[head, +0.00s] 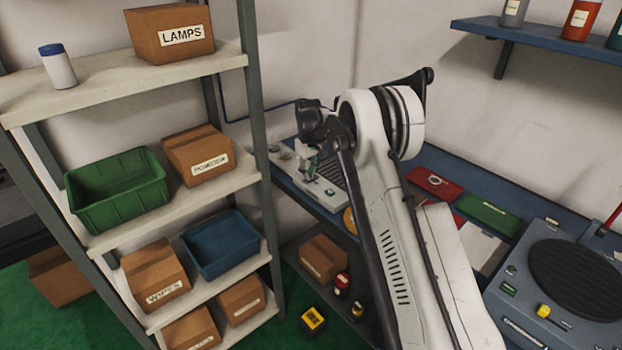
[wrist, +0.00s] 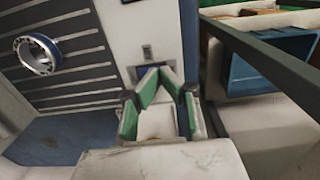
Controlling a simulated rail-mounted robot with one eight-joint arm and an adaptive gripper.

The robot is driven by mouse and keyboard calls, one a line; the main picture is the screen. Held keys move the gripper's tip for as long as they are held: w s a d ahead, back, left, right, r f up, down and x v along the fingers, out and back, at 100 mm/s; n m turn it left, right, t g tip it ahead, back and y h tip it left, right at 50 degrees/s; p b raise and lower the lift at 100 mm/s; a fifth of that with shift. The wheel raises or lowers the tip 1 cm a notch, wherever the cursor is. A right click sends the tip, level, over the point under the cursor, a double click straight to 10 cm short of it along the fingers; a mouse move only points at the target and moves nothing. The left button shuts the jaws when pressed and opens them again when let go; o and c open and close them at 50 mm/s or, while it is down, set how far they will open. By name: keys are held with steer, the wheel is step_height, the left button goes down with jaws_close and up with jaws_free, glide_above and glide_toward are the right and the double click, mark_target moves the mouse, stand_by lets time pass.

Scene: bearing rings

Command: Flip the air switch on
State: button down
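A small grey plate with a dark switch-like part (wrist: 147,51) sits on the pale panel (wrist: 122,32) just beyond my fingertips in the wrist view. A blue patch lies just below it, partly hidden by my fingers. I cannot tell the switch's position, or whether my fingers touch it. My gripper (wrist: 158,70) has green pads, and its fingertips come together in a narrow point with nothing visible between them. In the head view my gripper (head: 309,172) points down over the pale device at the bench's left end, and the switch cannot be made out there.
A bearing ring (wrist: 37,54) lies on the slatted surface to the left. A shelf rack (head: 250,90) with boxes and bins stands close on the left of my gripper. Red (head: 433,183) and green (head: 488,214) trays and a turntable-like unit (head: 575,280) are to the right.

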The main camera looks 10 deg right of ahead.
steer(key=shift+f, duration=0.1)
steer(key=shift+r+p, duration=0.85)
steer(key=shift+r, duration=2.6)
steer(key=shift+r, duration=0.1)
steer(key=s+r+m+t, duration=0.3)
steer(key=s+r, duration=1.9)
steer(key=r, duration=0.1)
steer(key=s+r+m+t, duration=0.1)
steer(key=s+t, duration=0.1)
steer(key=s, duration=1.4)
steer(key=s+f+t, duration=0.1)
steer(key=s+f, duration=0.2)
steer(key=s, duration=0.4)
steer(key=s+f+m+t, duration=0.1)
steer(key=s+f, duration=0.2)
steer(key=s, duration=0.4)
steer(key=shift+m, duration=0.3)
